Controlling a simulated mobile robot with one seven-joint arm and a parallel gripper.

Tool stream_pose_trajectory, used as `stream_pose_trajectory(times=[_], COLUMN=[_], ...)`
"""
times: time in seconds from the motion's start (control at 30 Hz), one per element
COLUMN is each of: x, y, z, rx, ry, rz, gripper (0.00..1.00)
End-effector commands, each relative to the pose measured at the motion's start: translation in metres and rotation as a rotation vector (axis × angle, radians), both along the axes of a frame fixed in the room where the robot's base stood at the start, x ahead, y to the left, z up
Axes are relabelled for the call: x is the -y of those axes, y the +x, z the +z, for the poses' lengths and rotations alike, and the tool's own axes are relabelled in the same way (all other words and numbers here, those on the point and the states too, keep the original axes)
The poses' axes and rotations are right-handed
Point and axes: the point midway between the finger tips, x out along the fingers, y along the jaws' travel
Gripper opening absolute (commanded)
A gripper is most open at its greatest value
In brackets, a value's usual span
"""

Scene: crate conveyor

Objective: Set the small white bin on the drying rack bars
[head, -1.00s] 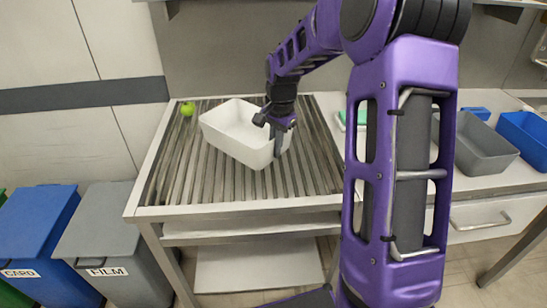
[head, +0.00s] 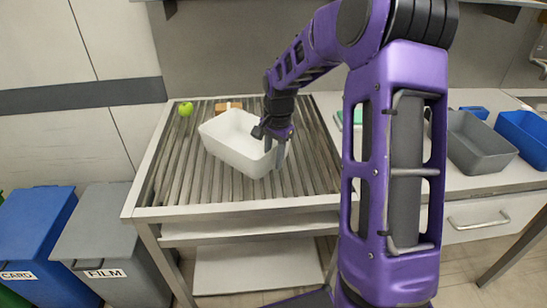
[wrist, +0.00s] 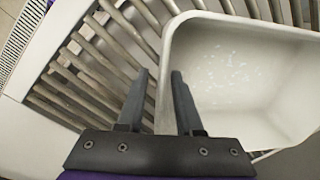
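The small white bin (head: 228,151) is over the slatted bars of the drying rack (head: 192,178) in the head view, open side up. The bin's inside (wrist: 235,75) fills the right of the wrist view and looks empty apart from pale specks. My gripper (head: 274,157) is at the bin's right side. In the wrist view my gripper (wrist: 164,72) has one finger on each side of the bin's wall and appears shut on it. The bin's underside is hidden, so I cannot tell whether it touches the bars.
A green apple (head: 186,109) and a brown block (head: 227,106) are at the rack's back. Bars left and front of the bin are clear. A grey bin (head: 477,146) and a blue bin (head: 526,137) stand on the right counter. My arm hides part of that counter.

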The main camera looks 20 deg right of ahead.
Motion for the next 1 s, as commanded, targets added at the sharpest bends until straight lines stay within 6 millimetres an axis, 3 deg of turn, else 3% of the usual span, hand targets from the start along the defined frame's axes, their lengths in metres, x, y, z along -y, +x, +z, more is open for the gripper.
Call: stream_pose_trajectory(times=[0.17, 0.5, 0.7, 1.0], x=[0.001, 0.004, 0.006, 0.006], y=[0.0, -0.005, -0.008, -0.009], z=[0.011, 0.082, 0.112, 0.122], rx=[0.003, 0.005, 0.003, 0.0], ry=[-0.001, -0.001, -0.001, 0.0], rz=[0.0, -0.001, 0.0, 0.0], gripper=[0.35, 0.35, 0.35, 0.35])
